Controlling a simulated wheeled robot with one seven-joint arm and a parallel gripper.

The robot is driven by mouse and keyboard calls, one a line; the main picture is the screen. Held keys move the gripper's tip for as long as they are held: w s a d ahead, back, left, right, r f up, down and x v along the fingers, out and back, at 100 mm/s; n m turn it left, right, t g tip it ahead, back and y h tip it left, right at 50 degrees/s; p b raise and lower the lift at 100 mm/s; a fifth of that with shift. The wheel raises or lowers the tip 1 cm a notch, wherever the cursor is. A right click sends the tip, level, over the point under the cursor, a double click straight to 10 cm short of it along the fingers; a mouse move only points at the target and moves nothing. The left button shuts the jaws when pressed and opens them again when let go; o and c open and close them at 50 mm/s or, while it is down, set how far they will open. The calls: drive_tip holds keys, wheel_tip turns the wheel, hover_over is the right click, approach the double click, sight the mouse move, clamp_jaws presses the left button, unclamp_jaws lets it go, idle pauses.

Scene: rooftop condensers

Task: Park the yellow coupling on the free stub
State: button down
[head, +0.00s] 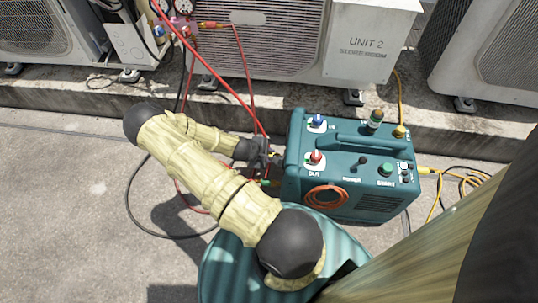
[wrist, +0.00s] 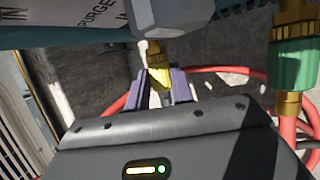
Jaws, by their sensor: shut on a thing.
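The yellow coupling (wrist: 157,71) shows in the wrist view as a small brass-yellow piece between my gripper's purple fingers (wrist: 161,86). My gripper is shut on it. A pale grey cylinder (wrist: 146,18) is just beyond the coupling's far end; I cannot tell if they are joined, or whether this is the free stub. In the head view my gripper (head: 274,160) is at the left side of the teal machine (head: 300,186), and the coupling is hidden there. A green coupling with brass ends (wrist: 292,62) is on the right in the wrist view, apart from my fingers.
A red hose (wrist: 285,128) hangs from the green coupling, and red hose loops behind my fingers. In the head view red hoses (head: 222,74) run up to gauges. A coiled orange cable (head: 326,197) is on the machine's front.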

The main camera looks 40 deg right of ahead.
drive_tip(key=shift+w+a, duration=0.25)
drive_tip(key=shift+w+a+p, duration=0.3)
drive_tip(key=shift+w+a, duration=1.05)
drive_tip(key=shift+w, duration=0.25)
drive_tip(key=c, duration=2)
unclamp_jaws()
drive_tip(key=shift+c, duration=0.2)
clamp_jaws()
drive_tip(key=w+a+r+m+g+p, duration=0.1)
drive_tip(key=w+a+r+m+p, duration=0.1)
drive_tip(key=a+r+p, duration=0.5)
drive_tip(key=w+a+r+m+g+p, duration=0.1)
drive_tip(key=w+a+r+p, duration=0.2)
drive_tip(key=r, duration=1.6)
drive_tip(key=w+a+r+m+g+p, duration=0.1)
drive_tip(key=w+a+r+m+p, duration=0.1)
drive_tip(key=a+r+p, duration=0.9)
drive_tip(key=shift+w+a+r+m+g+y, duration=0.15)
drive_tip(key=shift+a+r+m+g+y, duration=0.2)
drive_tip(key=shift+a+r, duration=0.5)
